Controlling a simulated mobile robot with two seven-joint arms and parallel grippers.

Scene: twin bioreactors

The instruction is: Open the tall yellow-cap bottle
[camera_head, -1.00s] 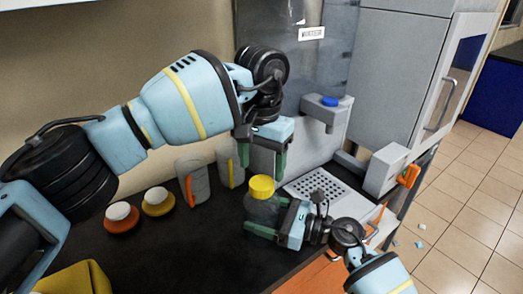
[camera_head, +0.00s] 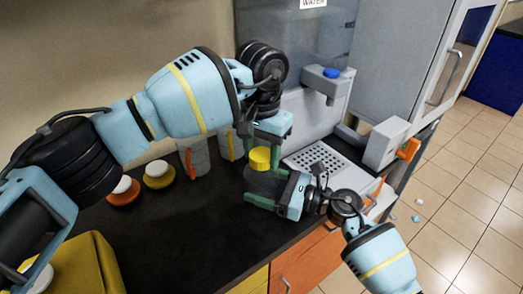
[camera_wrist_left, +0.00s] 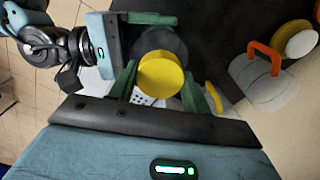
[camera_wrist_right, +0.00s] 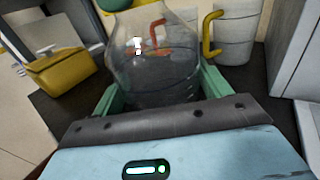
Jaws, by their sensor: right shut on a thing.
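The tall clear bottle with a yellow cap (camera_head: 260,160) stands upright on the black counter; its body (camera_wrist_right: 150,75) shows in the right wrist view. My right gripper (camera_head: 262,194) is shut on the bottle's body from the right side. My left gripper (camera_head: 262,142) is above the bottle, pointing down. In the left wrist view the yellow cap (camera_wrist_left: 161,75) lies between its green fingers (camera_wrist_left: 168,85), which are open with a gap showing at each side. The left hand hides part of the cap's surroundings in the head view.
Two squat jars, with an orange (camera_head: 122,192) and a yellow collar (camera_head: 158,175), stand at left. Two grey mugs with orange (camera_head: 193,158) and yellow (camera_head: 231,146) handles stand behind. A water dispenser with a perforated tray (camera_head: 318,158) is close at right.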

